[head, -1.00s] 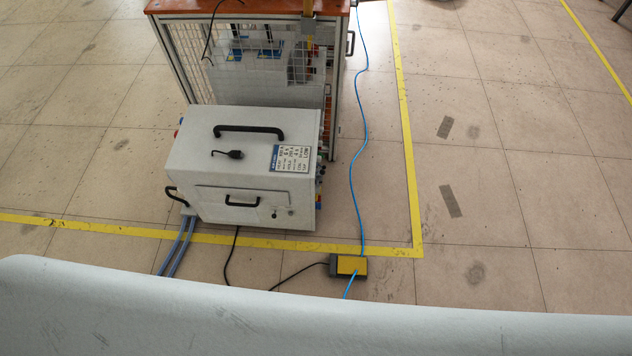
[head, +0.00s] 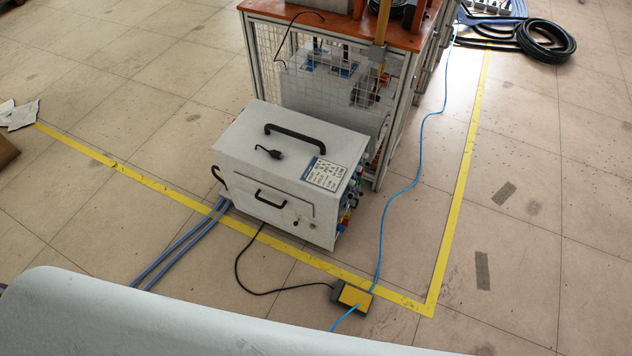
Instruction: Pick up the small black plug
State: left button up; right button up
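The small black plug (head: 268,152) lies on top of the light grey heater box (head: 236,136), in front of the box's black carrying handle (head: 296,139). A short dark stub of cord points left from it. Neither of my grippers shows in the head view, and nothing touches the plug.
A caged workbench (head: 343,28) with an orange-brown top stands behind the box. A yellow and black pedal box (head: 352,297) lies on the floor in front, with black and blue cables. Grey hoses (head: 180,246) run to the left. A coiled black hose (head: 545,42) lies at back right. Floor at right is mostly clear.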

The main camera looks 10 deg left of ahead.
aim_at(274, 153)
jog(key=z, duration=0.3)
jog(key=j+z, duration=0.25)
jog(key=z, duration=0.2)
jog(key=j+z, duration=0.25)
jog(key=z, duration=0.15)
jog(key=j+z, duration=0.3)
jog(key=z, duration=0.15)
